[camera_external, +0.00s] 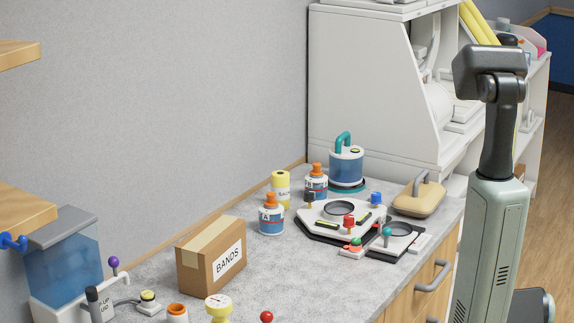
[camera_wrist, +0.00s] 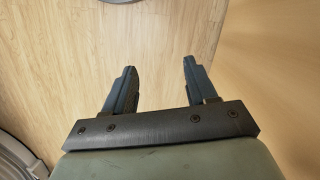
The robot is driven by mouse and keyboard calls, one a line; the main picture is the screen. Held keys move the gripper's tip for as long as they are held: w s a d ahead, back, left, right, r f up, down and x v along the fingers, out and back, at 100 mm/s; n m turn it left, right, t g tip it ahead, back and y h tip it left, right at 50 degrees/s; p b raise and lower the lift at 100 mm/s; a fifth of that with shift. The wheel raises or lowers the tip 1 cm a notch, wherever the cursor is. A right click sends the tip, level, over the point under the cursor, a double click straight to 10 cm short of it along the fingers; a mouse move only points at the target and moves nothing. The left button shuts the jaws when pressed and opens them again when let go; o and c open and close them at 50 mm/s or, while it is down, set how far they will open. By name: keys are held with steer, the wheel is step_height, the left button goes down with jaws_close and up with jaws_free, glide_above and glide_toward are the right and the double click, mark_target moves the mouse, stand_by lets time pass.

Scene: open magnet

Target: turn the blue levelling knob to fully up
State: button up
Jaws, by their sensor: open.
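The blue levelling knob (camera_external: 376,198) stands at the back right corner of a white, dark-edged levelling plate (camera_external: 325,228) on the grey counter, in the external view. It is small there, and I cannot tell its height setting. A red knob (camera_external: 348,222) and a dark knob (camera_external: 309,198) stand on other corners of the plate. My gripper (camera_wrist: 160,65) is open and empty in the wrist view, over the wood floor. The external view shows my arm to the right of the counter, away from the knob; my fingers are not visible there. The knob is not in the wrist view.
A tan handled block (camera_external: 419,199) stands right of the blue knob. A smaller dark-edged unit with a teal-topped lever (camera_external: 387,235) is in front. A blue canister (camera_external: 346,165) and orange-capped bottles (camera_external: 271,219) stand behind and left. A cardboard box (camera_external: 211,255) is farther left.

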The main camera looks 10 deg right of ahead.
steer(key=w+d+r+m+t+h, duration=0.2)
steer(key=w+d+r+m+t, duration=0.65)
steer(key=w+d+r, duration=1.45)
steer(key=w+a+r+m, duration=0.2)
steer(key=w+r+m, duration=0.1)
steer(key=r, duration=0.7)
steer(key=w+a+r+m+g, duration=0.1)
steer(key=w+a+r+m, duration=0.1)
steer(key=w+r, duration=0.4)
steer(key=w+a+r+m+g+y, duration=0.1)
steer(key=w+r+m, duration=0.4)
steer(key=r, duration=0.9)
steer(key=shift+w+a+r, duration=0.15)
steer(key=shift+a+r, duration=0.25)
steer(key=shift+a, duration=0.3)
steer(key=a+r+y, duration=0.1)
steer(key=a+r, duration=0.5)
steer(key=a, duration=0.2)
steer(key=n+g+y, duration=0.2)
steer(key=y, duration=0.2)
glide_toward(377, 194)
steer(key=shift+m, duration=0.25)
steer(key=x, duration=0.9)
steer(key=shift+w, duration=0.1)
